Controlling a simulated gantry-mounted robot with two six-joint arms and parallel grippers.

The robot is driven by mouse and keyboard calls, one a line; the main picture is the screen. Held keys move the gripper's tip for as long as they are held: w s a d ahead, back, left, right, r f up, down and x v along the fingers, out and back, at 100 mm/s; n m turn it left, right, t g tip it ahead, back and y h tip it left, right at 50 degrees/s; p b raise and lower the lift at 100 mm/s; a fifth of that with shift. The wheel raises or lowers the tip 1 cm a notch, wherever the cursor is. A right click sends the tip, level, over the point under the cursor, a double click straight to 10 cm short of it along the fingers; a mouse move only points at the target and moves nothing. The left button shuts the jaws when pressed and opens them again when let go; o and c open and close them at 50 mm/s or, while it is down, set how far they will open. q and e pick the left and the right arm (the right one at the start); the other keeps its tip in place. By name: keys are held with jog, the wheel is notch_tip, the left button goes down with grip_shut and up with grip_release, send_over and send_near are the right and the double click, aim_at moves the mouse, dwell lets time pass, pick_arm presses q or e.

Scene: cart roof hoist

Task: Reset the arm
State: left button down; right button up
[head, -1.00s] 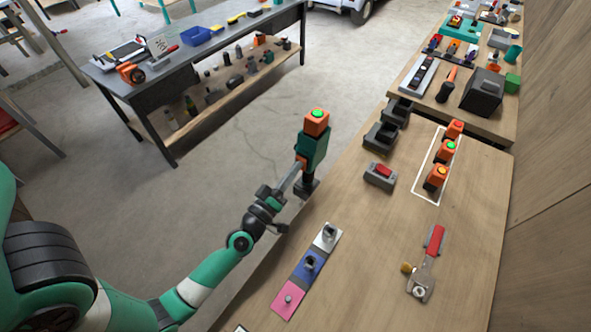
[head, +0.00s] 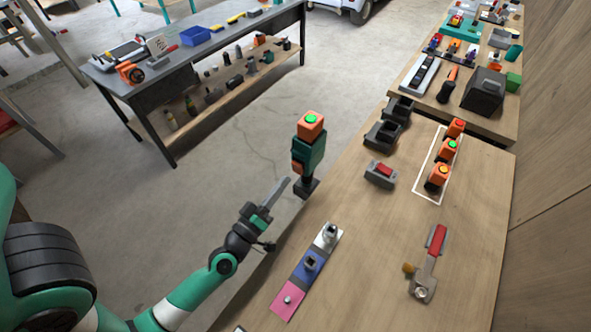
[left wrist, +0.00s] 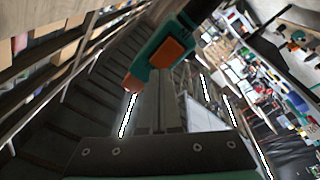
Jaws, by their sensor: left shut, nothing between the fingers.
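My left gripper (head: 282,186) is shut and empty, its grey fingers pointing at a teal and orange tool (head: 308,152) with a green button on top and a black foot. The tool stands upright by the left edge of the bench; I cannot tell what its foot rests on. A small gap shows between fingertips and tool in the head view. In the left wrist view the closed fingers (left wrist: 155,95) point up at the tool's teal and orange body (left wrist: 168,52). My right gripper is in neither view.
The wooden bench (head: 370,235) holds a pink, blue and white strip (head: 308,265), a red-handled clamp (head: 430,262), a red switch box (head: 380,174), black holders (head: 385,130) and three orange blocks in a white outline (head: 433,185). Bare floor lies left of the bench.

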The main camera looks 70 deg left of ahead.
pick_arm(q)
jog(key=shift+s+d, duration=0.3)
jog(key=shift+s, duration=0.2)
